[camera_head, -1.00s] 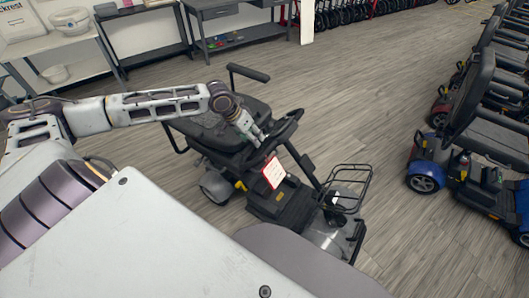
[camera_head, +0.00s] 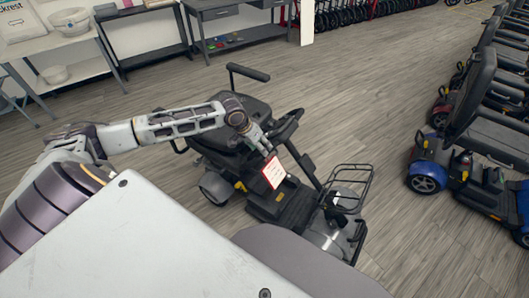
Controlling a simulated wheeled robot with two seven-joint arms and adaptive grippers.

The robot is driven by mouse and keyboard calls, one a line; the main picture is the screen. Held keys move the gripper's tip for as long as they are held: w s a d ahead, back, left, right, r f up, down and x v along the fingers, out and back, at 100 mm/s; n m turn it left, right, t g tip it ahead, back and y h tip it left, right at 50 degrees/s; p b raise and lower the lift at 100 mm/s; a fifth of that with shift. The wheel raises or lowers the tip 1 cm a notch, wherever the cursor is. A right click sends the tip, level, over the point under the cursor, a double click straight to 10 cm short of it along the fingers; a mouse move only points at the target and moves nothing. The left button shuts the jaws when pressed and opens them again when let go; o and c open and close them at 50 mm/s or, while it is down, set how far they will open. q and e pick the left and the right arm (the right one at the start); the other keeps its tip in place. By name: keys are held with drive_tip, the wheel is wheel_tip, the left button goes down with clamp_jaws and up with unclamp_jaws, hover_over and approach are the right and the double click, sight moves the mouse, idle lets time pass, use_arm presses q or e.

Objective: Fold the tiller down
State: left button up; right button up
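A dark mobility scooter (camera_head: 270,207) stands on the floor ahead of me, its front basket (camera_head: 349,187) at the right. Its tiller (camera_head: 306,163) slopes up and to the left from the front end, with the handlebar (camera_head: 287,124) at its top near the seat. A white card with a red edge (camera_head: 273,172) hangs by the tiller. My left gripper (camera_head: 267,148) is at the near side of the handlebar, just above the card. Its fingers are small here, and I cannot tell whether they touch or grip anything. My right gripper is out of view.
A row of scooters, the nearest one blue (camera_head: 428,172), stands at the right. A grey workbench (camera_head: 240,42) and shelves with white bowls (camera_head: 70,20) line the back left. Wood-look floor (camera_head: 370,95) is clear between the scooter and the row.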

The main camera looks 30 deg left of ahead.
use_arm(q)
drive_tip(key=x, duration=0.4)
drive_tip(key=shift+b, duration=0.3)
drive_tip(key=shift+w+d+f, duration=0.1)
drive_tip(key=shift+w+f, duration=0.1)
drive_tip(key=shift+f, duration=0.25)
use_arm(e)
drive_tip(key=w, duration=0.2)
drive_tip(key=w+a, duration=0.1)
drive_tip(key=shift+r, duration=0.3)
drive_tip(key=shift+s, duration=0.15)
use_arm(q)
drive_tip(key=shift+c, duration=1)
clamp_jaws()
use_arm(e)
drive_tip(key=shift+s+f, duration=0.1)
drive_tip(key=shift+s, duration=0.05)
